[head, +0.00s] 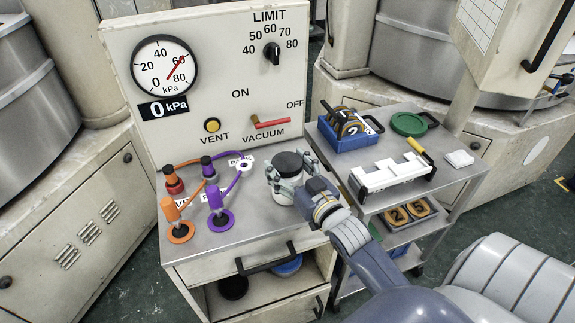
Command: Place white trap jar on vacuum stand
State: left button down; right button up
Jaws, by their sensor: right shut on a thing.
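The white trap jar (283,193) has a black lid and stands upright at the right side of the vacuum stand's grey top (254,222). My right gripper (287,176) is shut around the jar, its fingers on both sides just under the lid. The jar's base is at or close to the top; I cannot tell if it touches. The stand's back panel (210,90) carries a gauge, a limit knob, a vent button and a red vacuum lever. My left gripper is not in view.
Orange (171,210) and purple (216,201) hose fittings stand on the stand's left part. A cart (455,180) at the right holds a blue bin (347,137), a green disc (408,124) and a white rack (390,174). Below the top are a drawer and a shelf.

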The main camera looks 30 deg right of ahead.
jog(key=shift+f, duration=0.1)
jog(key=o, duration=1.5)
jog(key=shift+s, duration=0.15)
jog(key=s+b, duration=0.2)
jog(key=s, duration=0.9)
jog(key=shift+s+a, duration=0.25)
jog(key=shift+s, duration=0.15)
